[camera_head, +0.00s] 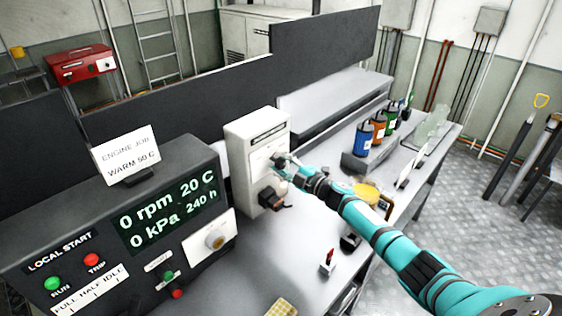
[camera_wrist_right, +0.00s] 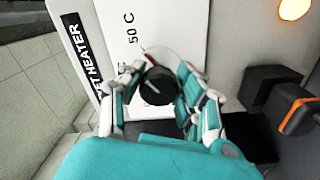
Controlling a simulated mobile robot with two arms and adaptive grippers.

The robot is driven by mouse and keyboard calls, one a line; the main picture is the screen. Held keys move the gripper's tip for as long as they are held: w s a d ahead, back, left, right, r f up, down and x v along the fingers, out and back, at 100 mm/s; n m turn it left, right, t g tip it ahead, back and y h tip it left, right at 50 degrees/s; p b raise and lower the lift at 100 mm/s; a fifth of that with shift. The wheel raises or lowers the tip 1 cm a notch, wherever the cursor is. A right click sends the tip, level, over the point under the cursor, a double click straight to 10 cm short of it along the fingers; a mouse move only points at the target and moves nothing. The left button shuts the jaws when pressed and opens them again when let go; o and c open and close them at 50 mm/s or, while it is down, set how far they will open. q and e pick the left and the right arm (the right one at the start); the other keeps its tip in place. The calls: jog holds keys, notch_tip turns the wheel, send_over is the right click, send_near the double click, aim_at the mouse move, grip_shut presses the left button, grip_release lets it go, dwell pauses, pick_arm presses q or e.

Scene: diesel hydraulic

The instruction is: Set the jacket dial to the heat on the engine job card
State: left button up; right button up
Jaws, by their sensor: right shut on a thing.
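The engine job card (camera_head: 127,155) stands on top of the dark control console; it reads "ENGINE JOB" and "WARM", with a heat that looks like 50 C. The white jacket heater box (camera_head: 256,140) stands to its right. My right gripper (camera_head: 281,161) is at the box's front face. In the right wrist view, the gripper (camera_wrist_right: 155,95) is shut on the black jacket dial (camera_wrist_right: 157,86), one finger on each side. A "50 C" label (camera_wrist_right: 130,28) is printed beside the dial, and a small red mark shows at the dial's edge near it. The other scale marks are hidden or unclear. My left gripper is not in view.
The console display (camera_head: 170,210) reads 0 rpm, 20 C, 0 kPa, 240 h. A black and orange switch (camera_wrist_right: 297,115) sits on the heater box beside the dial. Colored cans (camera_head: 363,138) stand farther back on the bench.

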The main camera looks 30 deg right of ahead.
jog(key=shift+f+m, duration=0.1)
jog(key=shift+m, duration=0.3)
jog(key=o, duration=1.2)
jog(key=shift+d, duration=0.1)
jog(key=v, duration=1.2)
jog(key=shift+s, duration=0.1)
